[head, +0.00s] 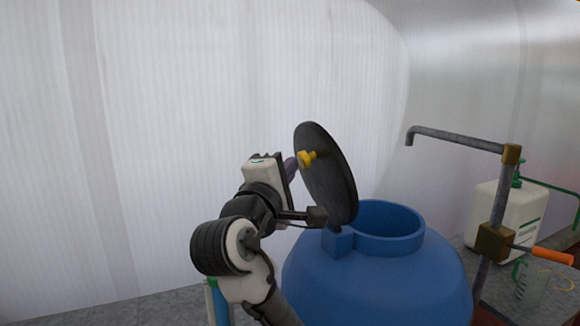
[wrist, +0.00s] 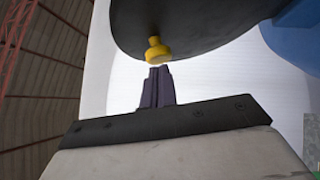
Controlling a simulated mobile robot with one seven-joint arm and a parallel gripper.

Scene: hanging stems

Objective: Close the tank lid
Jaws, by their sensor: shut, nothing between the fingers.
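The tank (head: 375,285) is a round blue vessel with an open, raised mouth at its top. Its dark round lid (head: 336,190) stands steeply tilted open at the left side of the mouth, by a blue hinge block (head: 338,241). A yellow knob (head: 307,158) sticks out from the lid's left face. My gripper (head: 291,165) is shut and empty, just left of the knob. In the wrist view the closed fingers (wrist: 158,86) point at the yellow knob (wrist: 157,52) on the dark lid (wrist: 190,22). Fingertips and knob look very close; I cannot tell whether they touch.
A grey pipe spout (head: 455,138) with a brass fitting and an orange-handled valve (head: 552,255) stands right of the tank. A white jug (head: 510,218) and a clear measuring jug (head: 530,285) are behind it. A pale translucent wall (head: 200,100) fills the back.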

